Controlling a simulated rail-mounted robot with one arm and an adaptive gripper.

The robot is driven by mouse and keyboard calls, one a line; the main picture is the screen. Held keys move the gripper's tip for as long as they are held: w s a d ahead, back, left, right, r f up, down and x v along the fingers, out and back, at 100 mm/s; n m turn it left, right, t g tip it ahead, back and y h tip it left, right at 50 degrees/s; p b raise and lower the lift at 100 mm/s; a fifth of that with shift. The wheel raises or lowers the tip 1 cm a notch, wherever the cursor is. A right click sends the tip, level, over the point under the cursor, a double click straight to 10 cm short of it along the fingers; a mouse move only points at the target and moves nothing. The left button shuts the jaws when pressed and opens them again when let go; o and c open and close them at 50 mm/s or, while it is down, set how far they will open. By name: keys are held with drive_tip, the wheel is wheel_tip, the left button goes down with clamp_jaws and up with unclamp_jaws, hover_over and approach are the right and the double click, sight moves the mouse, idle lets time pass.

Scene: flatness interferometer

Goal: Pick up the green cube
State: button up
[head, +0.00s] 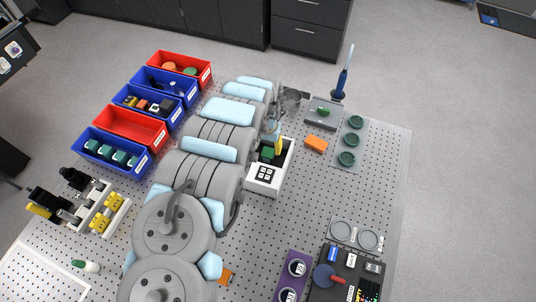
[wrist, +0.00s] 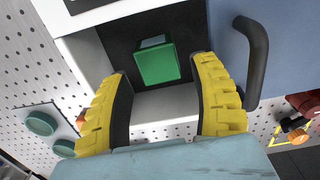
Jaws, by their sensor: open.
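The green cube (head: 267,153) is in an open white box (head: 262,189) with a dark interior, near the middle of the perforated table. In the wrist view, the green cube (wrist: 156,65) shows whole, between and slightly beyond the yellow fingertips. The white box's wall (wrist: 84,52) shows to the left. My gripper (head: 274,145) is over the box, its yellow fingers partly hidden by my arm in the head view. In the wrist view my gripper (wrist: 162,72) is open and empty, with gaps between the cube and both fingers. I cannot tell the exact height above the cube.
Red and blue bins (head: 130,129) line the table's left. An orange block (head: 316,144), a plate with green discs (head: 346,159) and a grey device (head: 323,113) stand right of the box. A purple holder (head: 291,264) is at the front. The table's right strip is clear.

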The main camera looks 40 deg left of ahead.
sight(268, 152)
drive_tip(key=shift+w+f, duration=0.15)
drive_tip(key=shift+f, duration=2.2)
drive_tip(key=c, duration=1)
